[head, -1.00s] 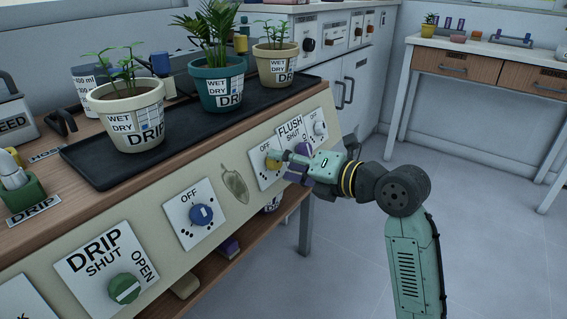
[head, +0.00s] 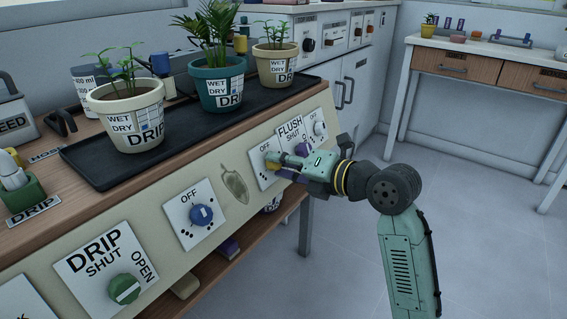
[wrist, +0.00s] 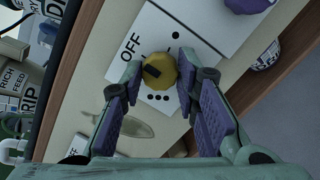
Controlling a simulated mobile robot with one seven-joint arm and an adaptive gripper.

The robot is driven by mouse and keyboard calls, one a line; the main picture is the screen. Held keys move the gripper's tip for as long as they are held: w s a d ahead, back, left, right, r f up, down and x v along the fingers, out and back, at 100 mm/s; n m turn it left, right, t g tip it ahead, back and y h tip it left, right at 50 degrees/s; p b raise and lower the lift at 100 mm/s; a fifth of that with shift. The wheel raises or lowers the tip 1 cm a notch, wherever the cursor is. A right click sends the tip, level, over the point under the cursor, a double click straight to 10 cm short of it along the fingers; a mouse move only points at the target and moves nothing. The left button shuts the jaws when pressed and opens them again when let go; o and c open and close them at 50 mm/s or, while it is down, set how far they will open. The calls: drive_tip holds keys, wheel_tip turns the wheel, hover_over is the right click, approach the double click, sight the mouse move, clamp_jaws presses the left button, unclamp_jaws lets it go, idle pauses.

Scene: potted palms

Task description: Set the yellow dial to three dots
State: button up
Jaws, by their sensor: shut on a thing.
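The yellow dial (wrist: 161,62) sits on a white plate (wrist: 188,30) marked OFF, with one dot on one side and three dots on another. A dark mark on the dial's face lies to the left of its middle in the wrist view, on the side between OFF and the three dots; its exact setting is hard to tell. My gripper (wrist: 159,76) is shut on the dial, one finger at each side. In the head view the dial (head: 271,161) is partly hidden by my gripper (head: 277,162).
A blue dial (head: 201,214) and a green DRIP dial (head: 124,288) are on the same sloped panel, to the left. The FLUSH plate (head: 290,130) is close beside my gripper. Potted plants stand on a black tray (head: 100,178) above. Open floor lies to the right.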

drive_tip(key=shift+c, duration=1.2)
